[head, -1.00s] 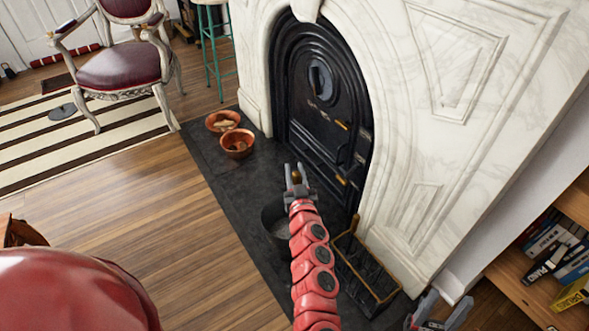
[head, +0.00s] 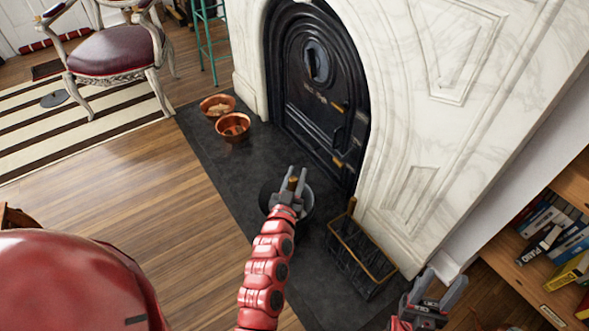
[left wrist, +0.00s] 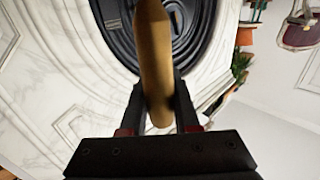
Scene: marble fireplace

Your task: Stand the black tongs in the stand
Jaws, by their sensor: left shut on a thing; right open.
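My left gripper (head: 292,178) is shut on a brass-coloured handle (head: 292,184), which fills the space between the fingers in the left wrist view (left wrist: 154,60). The rest of the held tool is hidden, so I cannot see the black tongs' legs. A black rectangular stand with a brass rim (head: 378,262) sits on the hearth, right of and nearer than the gripper. A dark upright piece (head: 350,208) rises at its far corner. My right gripper (head: 437,290) is open and empty at the lower right, right of the stand.
A round black bucket (head: 306,208) stands partly hidden behind my left gripper. Two copper bowls (head: 233,127) sit farther back on the dark hearth slab (head: 240,166). The marble fireplace (head: 412,150) rises beside the stand. A bookshelf (head: 540,280) is at right.

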